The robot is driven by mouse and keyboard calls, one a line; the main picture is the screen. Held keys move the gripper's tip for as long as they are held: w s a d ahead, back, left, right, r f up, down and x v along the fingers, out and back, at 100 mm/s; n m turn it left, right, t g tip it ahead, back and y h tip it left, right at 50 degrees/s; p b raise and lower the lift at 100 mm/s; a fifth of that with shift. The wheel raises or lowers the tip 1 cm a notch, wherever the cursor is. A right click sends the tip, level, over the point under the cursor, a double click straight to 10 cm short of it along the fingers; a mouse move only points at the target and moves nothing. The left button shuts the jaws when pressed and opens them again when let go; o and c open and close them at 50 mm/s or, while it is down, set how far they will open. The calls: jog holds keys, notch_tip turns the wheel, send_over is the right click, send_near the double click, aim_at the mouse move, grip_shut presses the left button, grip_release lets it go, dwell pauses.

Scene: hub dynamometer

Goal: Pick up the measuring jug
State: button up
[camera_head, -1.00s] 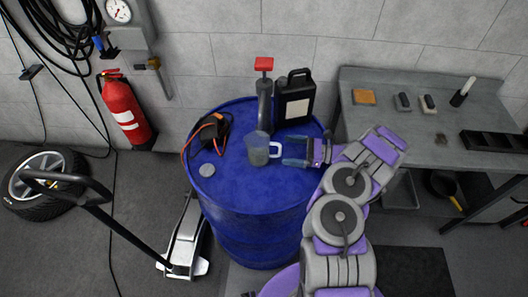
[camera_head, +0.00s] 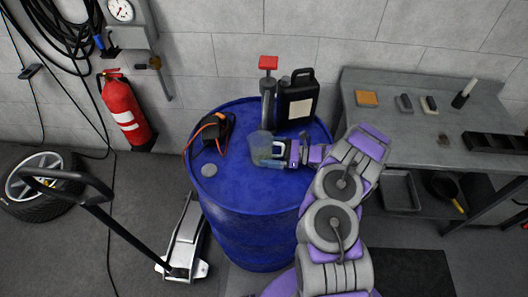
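The measuring jug (camera_head: 260,146) is a translucent grey vessel standing upright on top of the blue drum (camera_head: 240,190). Its pale handle is on its right side. My gripper (camera_head: 270,154) comes in from the right, level with the jug, and its fingers overlap the handle and the jug's right side. The fingers look spread around the handle. Whether they touch it cannot be seen at this size, and part of the handle is hidden by them.
On the drum, a black canister (camera_head: 298,99) and a red-topped pump (camera_head: 267,95) stand behind the jug. A black and orange cable device (camera_head: 211,130) and a grey disc (camera_head: 208,170) lie to its left. A grey workbench (camera_head: 410,140) stands right. The drum's front top is clear.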

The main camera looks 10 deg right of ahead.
aim_at(271, 145)
jog(key=shift+a, duration=0.15)
jog(key=shift+c, duration=0.8)
jog(key=shift+d, duration=0.55)
jog(key=c, duration=0.6)
jog(key=shift+a, duration=0.1)
jog(key=c, duration=0.3)
jog(key=shift+a, duration=0.3)
jog(key=shift+r, duration=0.1)
jog(key=shift+d+r+p, duration=0.3)
jog(key=shift+r, duration=1.4)
jog(key=shift+s+a+r+p, duration=0.3)
jog(key=shift+s+p, duration=0.25)
jog(key=shift+s, duration=2.05)
jog(key=shift+s+a+r+p, duration=0.15)
jog(key=shift+s+a+p, duration=0.3)
jog(key=shift+s, duration=2.2)
jog(key=shift+s+a+r+p, duration=0.2)
jog(key=shift+s+p, duration=0.45)
jog(key=shift+s, duration=1.95)
